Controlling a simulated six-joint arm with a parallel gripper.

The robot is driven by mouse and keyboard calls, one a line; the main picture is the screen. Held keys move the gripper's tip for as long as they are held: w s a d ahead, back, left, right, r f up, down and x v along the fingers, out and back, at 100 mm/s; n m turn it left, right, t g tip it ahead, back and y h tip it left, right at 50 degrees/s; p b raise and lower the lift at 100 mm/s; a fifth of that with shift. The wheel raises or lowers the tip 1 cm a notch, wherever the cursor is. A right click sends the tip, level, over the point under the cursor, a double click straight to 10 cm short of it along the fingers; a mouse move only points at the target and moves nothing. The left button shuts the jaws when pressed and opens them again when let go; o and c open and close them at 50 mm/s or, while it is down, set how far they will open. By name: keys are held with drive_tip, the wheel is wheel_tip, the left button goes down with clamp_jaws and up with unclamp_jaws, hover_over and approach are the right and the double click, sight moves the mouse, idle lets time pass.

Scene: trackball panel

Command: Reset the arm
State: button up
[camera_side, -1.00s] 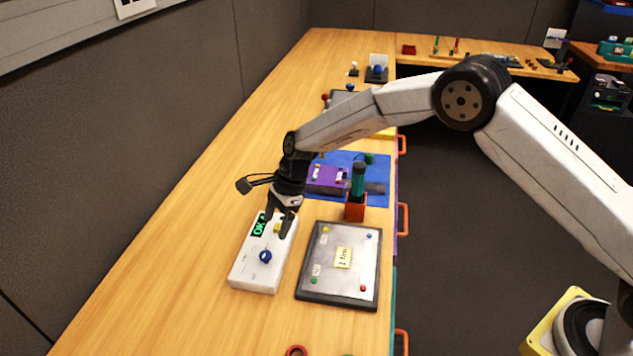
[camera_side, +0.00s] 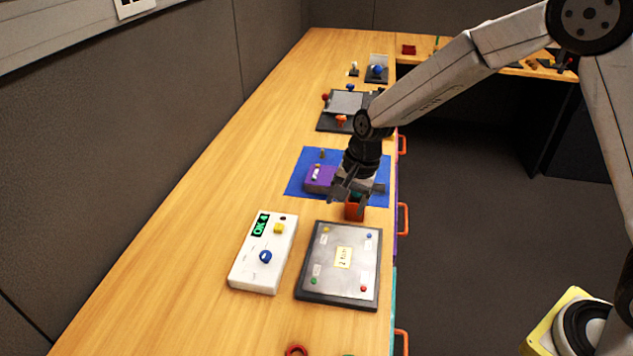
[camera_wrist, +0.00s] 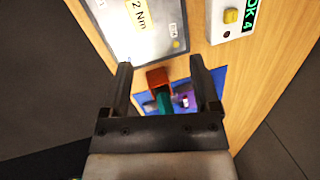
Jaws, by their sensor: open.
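My gripper (camera_side: 350,192) is open and empty in the side view, in the air above the blue mat's near edge and the orange holder (camera_side: 354,211). In the wrist view my gripper (camera_wrist: 160,78) has its two fingers spread, with the orange holder (camera_wrist: 158,78) and the green-handled tool (camera_wrist: 164,102) seen between and beyond them. The white trackball panel (camera_side: 248,272) lies on the bench to the left, with a blue ball (camera_side: 265,257), a yellow button (camera_side: 279,228) and a lit display (camera_side: 261,224) reading "OK 4". Nothing touches the panel.
A grey plate marked "2 Nm" (camera_side: 343,284) lies right of the panel. A purple block (camera_side: 318,180) sits on the blue mat (camera_side: 297,183), partly hidden by my arm. A black-framed tray (camera_side: 330,124) lies farther back. The bench's left side is clear.

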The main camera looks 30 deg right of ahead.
drive_tip(key=s+d+r+n+h, duration=0.1)
drive_tip(key=s+d+n, duration=0.3)
drive_tip(key=s, duration=0.5)
drive_tip(key=s+d+r+n+t+h, duration=0.1)
drive_tip(key=s+d+n, duration=0.4)
drive_tip(key=s, duration=0.4)
drive_tip(key=shift+d+r+n, duration=0.15)
drive_tip(key=shift+d+n, duration=0.15)
drive_tip(key=shift+n, duration=0.3)
